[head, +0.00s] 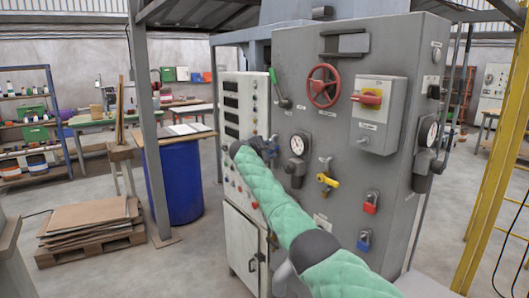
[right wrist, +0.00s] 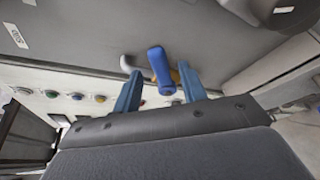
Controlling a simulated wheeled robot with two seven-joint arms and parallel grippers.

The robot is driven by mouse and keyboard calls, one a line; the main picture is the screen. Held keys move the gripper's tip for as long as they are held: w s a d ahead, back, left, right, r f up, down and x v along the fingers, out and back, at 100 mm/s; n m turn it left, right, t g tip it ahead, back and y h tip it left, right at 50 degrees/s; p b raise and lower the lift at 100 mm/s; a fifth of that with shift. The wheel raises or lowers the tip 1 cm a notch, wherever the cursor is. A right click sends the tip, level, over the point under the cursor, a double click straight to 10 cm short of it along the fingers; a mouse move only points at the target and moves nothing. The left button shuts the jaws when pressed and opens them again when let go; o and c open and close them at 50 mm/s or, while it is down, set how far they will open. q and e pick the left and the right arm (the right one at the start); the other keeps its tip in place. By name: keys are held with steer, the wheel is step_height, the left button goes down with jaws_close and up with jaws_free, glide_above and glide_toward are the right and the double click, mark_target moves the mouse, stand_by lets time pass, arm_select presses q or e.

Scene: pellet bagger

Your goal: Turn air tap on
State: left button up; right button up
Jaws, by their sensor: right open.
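My left gripper is out of view.
A button console (head: 234,130) adjoins on the left. A yellow post (head: 490,150) stands on the right.

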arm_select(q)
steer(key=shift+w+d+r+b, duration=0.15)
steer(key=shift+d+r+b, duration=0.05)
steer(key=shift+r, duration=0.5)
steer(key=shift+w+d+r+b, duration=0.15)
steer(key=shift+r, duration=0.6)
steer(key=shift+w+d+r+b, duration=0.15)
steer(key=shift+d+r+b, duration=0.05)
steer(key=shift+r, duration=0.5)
arm_select(e)
steer(key=shift+v, duration=2)
steer(key=shift+f, duration=0.1)
